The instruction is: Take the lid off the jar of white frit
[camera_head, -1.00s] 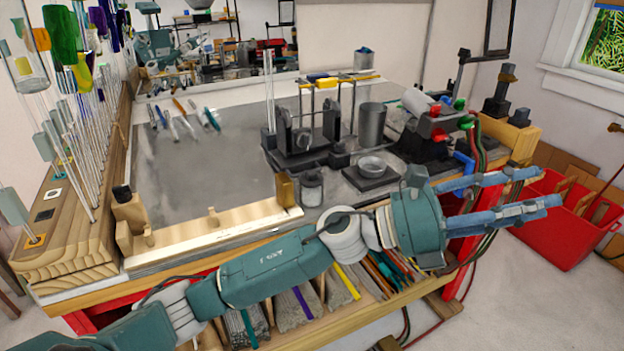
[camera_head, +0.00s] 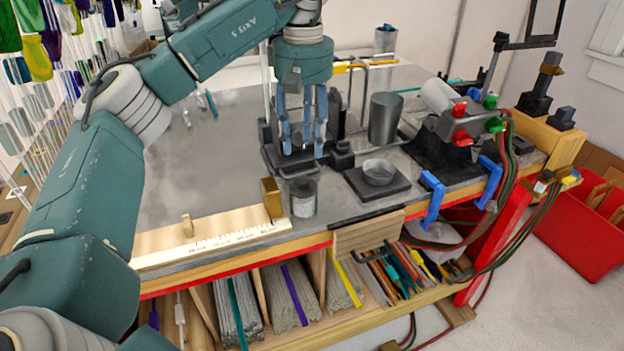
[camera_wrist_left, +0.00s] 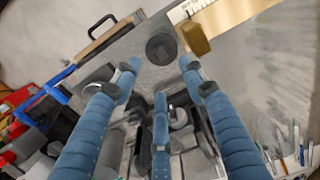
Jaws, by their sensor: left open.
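The jar (camera_head: 303,201) is a small clear glass pot with pale grey-white contents. It stands upright near the table's front edge, just right of the brass block. A dark grey round lid (camera_head: 303,185) sits on it; from above, in the left wrist view, the lid (camera_wrist_left: 161,49) is a dark disc. My left gripper (camera_head: 304,148) points down, behind and above the jar, in front of the dark stand. Its fingers are spread and empty; in the left wrist view the open gripper (camera_wrist_left: 155,82) has the lid just beyond its fingertips. My right gripper is not in view.
A brass block (camera_head: 271,198) stands close left of the jar, at the end of a wooden ruler strip (camera_head: 215,240). A dark stand (camera_head: 288,160) is behind. A bowl (camera_head: 380,171) on a dark scale and a grey metal cup (camera_head: 384,120) are to the right. Grey tabletop (camera_head: 220,150) is clear at left.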

